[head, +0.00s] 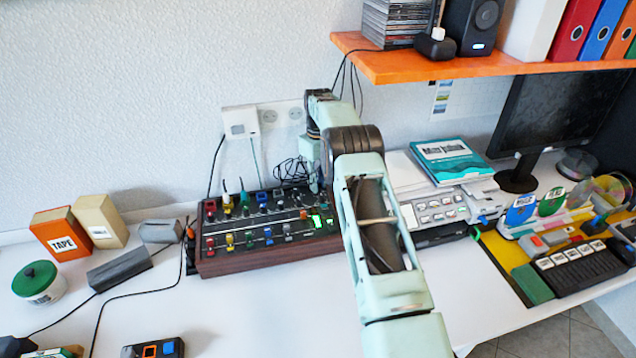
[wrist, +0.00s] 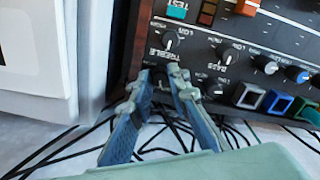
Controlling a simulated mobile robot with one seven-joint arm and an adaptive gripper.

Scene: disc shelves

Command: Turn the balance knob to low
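The mixer (head: 225,264) is a dark panel in a brown wooden case on the white desk, with rows of coloured knobs and sliders. My gripper (head: 318,188) is over its back right corner. In the wrist view the panel is upside down, with a treble knob (wrist: 170,41) and a bass knob (wrist: 229,55). My gripper's two blue-grey fingers (wrist: 160,78) are at the panel's edge, on either side of a dark spot that may be a knob. Whether they touch it is unclear. I cannot read a balance label; the fingers cover part of the panel there.
Black cables (wrist: 70,145) lie behind the mixer. An orange shelf (head: 420,68) hangs above on the right. The desk in front of the mixer (head: 270,310) is mostly clear.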

